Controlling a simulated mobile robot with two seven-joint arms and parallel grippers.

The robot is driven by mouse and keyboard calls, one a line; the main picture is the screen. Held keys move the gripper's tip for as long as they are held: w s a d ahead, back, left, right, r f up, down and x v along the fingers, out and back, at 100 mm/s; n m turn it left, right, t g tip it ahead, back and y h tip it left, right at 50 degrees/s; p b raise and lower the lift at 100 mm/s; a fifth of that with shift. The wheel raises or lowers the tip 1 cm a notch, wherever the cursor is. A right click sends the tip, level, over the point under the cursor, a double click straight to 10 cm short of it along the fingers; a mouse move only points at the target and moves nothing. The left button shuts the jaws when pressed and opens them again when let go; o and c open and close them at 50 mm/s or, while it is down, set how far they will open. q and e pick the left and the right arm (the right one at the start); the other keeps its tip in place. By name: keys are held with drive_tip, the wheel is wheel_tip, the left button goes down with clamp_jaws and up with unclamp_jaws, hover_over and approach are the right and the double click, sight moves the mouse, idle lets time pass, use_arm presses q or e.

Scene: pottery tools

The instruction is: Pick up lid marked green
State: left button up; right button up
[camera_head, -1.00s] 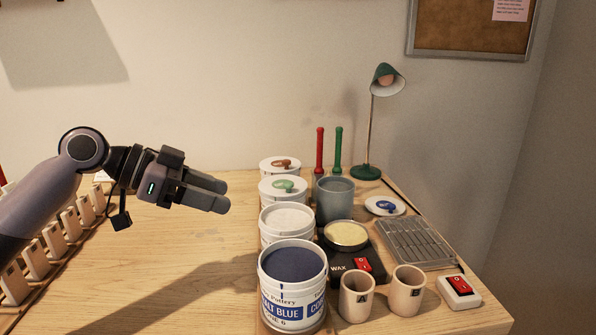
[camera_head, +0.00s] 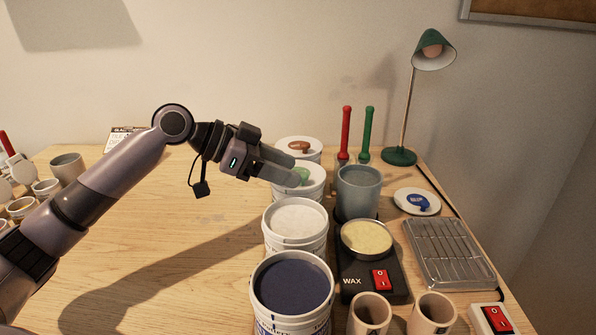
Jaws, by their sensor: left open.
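The lid marked green (camera_head: 313,180) is white with a green knob (camera_head: 301,176). It sits on a white tub in the row of tubs, second from the back. My left gripper (camera_head: 290,172) is open and empty, with its fingertips beside the green knob from the left. The fingers partly cover the lid's left side, and I cannot tell whether they touch the knob. My right gripper does not show.
Behind is a tub with a brown-knobbed lid (camera_head: 299,147). In front are a white glaze tub (camera_head: 295,221) and a dark blue tub (camera_head: 291,284). A grey-blue pot (camera_head: 358,190), red tool (camera_head: 345,133) and green tool (camera_head: 366,133) stand to the right. The table's left middle is clear.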

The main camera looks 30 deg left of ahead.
use_arm(q)
drive_tip(key=shift+x, duration=0.75)
clamp_jaws()
